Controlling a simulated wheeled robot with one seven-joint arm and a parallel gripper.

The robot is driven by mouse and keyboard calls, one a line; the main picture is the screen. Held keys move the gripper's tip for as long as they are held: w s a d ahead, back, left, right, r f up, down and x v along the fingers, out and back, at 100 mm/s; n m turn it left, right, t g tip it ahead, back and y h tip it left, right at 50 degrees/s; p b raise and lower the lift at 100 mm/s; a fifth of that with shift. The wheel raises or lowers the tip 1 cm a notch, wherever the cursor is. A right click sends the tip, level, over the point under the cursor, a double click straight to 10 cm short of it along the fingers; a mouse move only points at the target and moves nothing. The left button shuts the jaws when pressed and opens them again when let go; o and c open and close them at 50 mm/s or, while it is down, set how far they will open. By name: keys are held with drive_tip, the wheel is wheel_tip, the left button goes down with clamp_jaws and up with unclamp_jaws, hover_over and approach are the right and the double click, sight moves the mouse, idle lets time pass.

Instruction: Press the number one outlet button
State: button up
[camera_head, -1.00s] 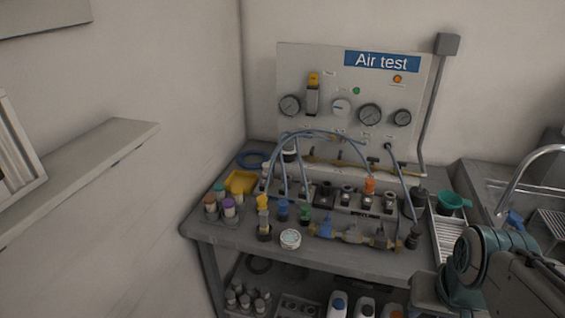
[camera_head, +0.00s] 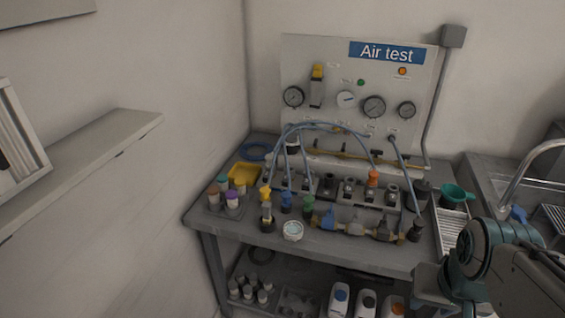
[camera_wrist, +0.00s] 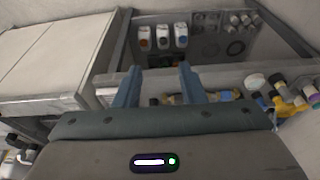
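The "Air test" panel (camera_head: 355,95) stands upright at the back of the workbench, with several gauges, a green button (camera_head: 361,82) and an orange button or light (camera_head: 402,71). A row of dark outlet fittings (camera_head: 349,190) sits on a block below it, some with blue hoses attached. Outlet numbers are too small to read, so I cannot tell which is number one. My gripper (camera_wrist: 157,72) shows in the wrist view with its two blue fingers apart and nothing between them. It is apart from the panel; its fingers are not visible in the head view.
Brass and blue valves (camera_head: 355,226), a round white gauge (camera_head: 292,230) and a yellow tray (camera_head: 246,174) crowd the workbench (camera_head: 335,250). Bottles (camera_head: 340,300) stand on the lower shelf. A wall shelf (camera_head: 90,165) is at left; a sink with a faucet (camera_head: 525,172) is at right.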

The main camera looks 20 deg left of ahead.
clamp_jaws()
idle(1.7)
